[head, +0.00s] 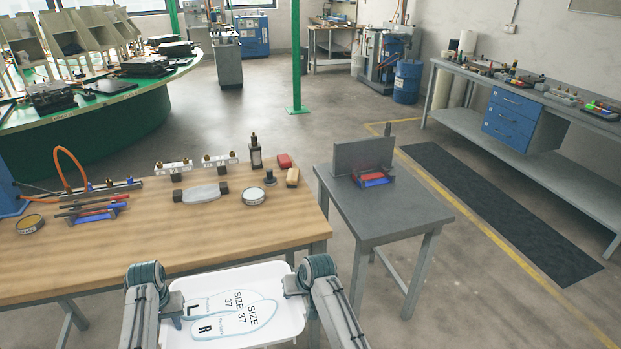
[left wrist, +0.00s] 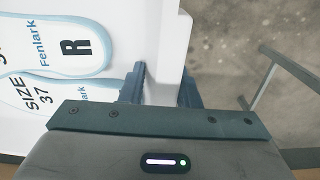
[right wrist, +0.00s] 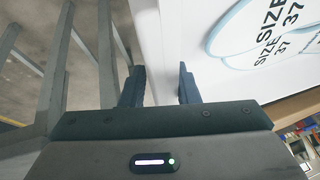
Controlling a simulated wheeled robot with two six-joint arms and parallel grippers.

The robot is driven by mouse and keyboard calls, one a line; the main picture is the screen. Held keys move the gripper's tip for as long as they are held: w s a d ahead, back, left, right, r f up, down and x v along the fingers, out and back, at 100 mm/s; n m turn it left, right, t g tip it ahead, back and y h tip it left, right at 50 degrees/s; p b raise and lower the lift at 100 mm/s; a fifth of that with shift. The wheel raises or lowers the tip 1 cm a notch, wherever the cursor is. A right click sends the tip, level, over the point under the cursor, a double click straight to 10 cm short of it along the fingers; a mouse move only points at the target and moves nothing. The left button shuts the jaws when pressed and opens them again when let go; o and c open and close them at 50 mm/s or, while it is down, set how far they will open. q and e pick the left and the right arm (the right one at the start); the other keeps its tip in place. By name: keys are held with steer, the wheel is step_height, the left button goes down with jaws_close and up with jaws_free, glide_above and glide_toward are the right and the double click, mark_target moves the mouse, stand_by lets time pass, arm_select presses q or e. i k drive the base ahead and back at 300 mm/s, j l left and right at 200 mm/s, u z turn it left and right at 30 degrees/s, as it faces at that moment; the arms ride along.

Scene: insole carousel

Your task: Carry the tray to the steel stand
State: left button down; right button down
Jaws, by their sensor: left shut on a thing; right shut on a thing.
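The white tray (head: 262,274) is at the bottom middle of the head view, in front of the wooden bench. Two white insoles (head: 236,315) with blue edges lie in it, marked L and R, size 37. My left gripper (head: 176,304) is shut on the tray's left wall; in the left wrist view its fingers (left wrist: 160,88) straddle the white wall. My right gripper (head: 294,284) is shut on the tray's right wall, which also shows between its fingers in the right wrist view (right wrist: 160,88). The grey steel stand (head: 395,220) is to the right of the bench.
The stand's top carries an upright grey plate (head: 362,155) and a blue-and-red item (head: 374,178) at the back; its front is bare. The wooden bench (head: 150,235) holds fixtures and tins. Open floor lies right of the stand, with a dark mat (head: 490,205).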

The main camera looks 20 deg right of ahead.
mark_target(394, 207)
steer(key=l+u, duration=0.1)
steer(key=l, duration=3.65)
steer(key=i+l, duration=0.1)
steer(key=l, duration=0.3)
steer(key=i+j, duration=0.25)
steer(key=i, duration=0.15)
steer(key=i+j, duration=0.3)
steer(key=i, duration=0.05)
